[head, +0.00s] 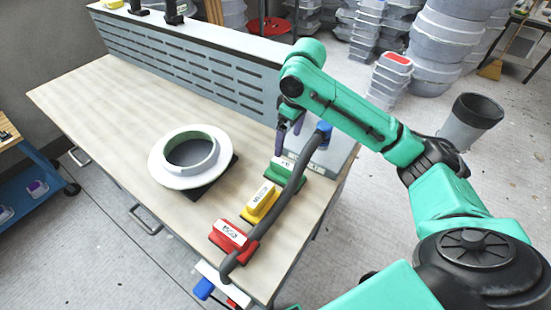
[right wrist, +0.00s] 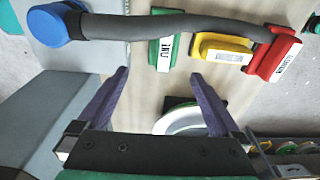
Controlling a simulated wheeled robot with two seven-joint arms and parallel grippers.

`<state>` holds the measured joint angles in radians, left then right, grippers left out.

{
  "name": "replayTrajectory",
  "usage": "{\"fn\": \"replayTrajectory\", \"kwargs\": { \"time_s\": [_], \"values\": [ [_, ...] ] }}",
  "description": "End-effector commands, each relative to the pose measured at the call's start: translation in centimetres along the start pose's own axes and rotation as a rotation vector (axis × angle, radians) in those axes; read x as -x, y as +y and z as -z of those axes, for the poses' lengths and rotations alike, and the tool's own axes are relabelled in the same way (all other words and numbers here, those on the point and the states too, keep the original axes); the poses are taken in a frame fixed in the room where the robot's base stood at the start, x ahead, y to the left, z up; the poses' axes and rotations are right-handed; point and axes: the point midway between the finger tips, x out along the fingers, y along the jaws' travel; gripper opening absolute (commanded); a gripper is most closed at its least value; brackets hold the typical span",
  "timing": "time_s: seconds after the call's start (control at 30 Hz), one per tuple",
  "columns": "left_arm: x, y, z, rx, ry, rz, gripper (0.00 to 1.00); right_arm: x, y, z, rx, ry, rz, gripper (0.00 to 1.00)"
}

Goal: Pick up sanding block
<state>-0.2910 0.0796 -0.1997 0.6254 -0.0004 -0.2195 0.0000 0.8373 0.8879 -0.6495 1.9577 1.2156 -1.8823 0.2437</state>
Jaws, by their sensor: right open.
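Three sanding blocks with white labels stand in a row along the table's right side: green (head: 292,171), yellow (head: 261,200) and red (head: 232,237). In the right wrist view the green block (right wrist: 166,55), yellow block (right wrist: 222,50) and red block (right wrist: 274,56) run left to right. My right gripper (head: 289,138) is above the table, behind the green block in the head view. Its purple fingers (right wrist: 160,77) are apart with nothing between them. The green block lies beyond the fingertips, apart from them. My left gripper is not in view.
A dark grey hose (head: 290,190) with a blue end (head: 323,130) runs past the blocks and partly crosses them in the right wrist view. A grey box (head: 335,157) stands beneath the blue end. A white ring-shaped mould (head: 163,178) sits mid-table. The table's left part is clear.

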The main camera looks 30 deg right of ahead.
Motion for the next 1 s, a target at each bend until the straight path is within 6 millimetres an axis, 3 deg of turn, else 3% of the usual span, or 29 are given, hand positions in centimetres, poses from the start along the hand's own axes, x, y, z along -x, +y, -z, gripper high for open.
{"fn": "replayTrajectory", "kwargs": {
  "time_s": [0.07, 0.17, 0.3, 0.47, 0.73, 1.0],
  "values": [
    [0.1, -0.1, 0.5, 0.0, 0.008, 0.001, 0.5, -0.2, 0.2, -0.1, -0.006, -0.008, 0.002, 1.0],
    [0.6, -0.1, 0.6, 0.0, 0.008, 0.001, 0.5, -2.2, 0.1, -0.2, -0.005, -0.011, 0.004, 1.0],
    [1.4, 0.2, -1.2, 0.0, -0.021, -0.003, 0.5, -5.9, 0.0, -0.2, -0.005, -0.01, 0.005, 1.0],
    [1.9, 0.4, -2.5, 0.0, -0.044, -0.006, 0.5, -8.7, 0.1, -0.1, -0.004, -0.005, 0.003, 1.0],
    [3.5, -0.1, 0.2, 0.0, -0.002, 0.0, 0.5, -13.3, -0.2, -0.3, -0.004, -0.005, 0.003, 1.0],
    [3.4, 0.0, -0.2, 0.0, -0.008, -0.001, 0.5, -14.3, -0.2, -0.3, -0.002, -0.002, 0.001, 1.0]
  ]
}}
